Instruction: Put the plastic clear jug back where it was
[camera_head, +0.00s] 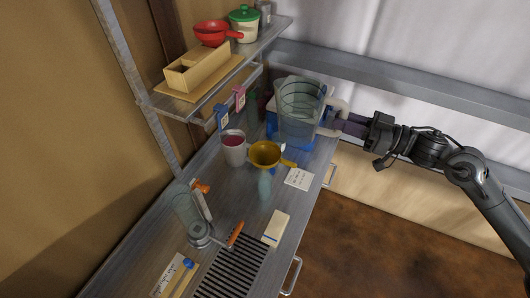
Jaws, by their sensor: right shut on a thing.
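The clear plastic jug (299,112) is near the far end of the metal counter, upright, with its handle toward the right. My right gripper (342,121) reaches in from the right and is shut on the jug's handle. A blue thing shows behind and below the jug; I cannot tell whether the jug's base touches anything. My left gripper is not in view.
A glass jar (187,212) stands nearer. A shelf (210,91) with a red pan (212,33) overhangs the left side.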

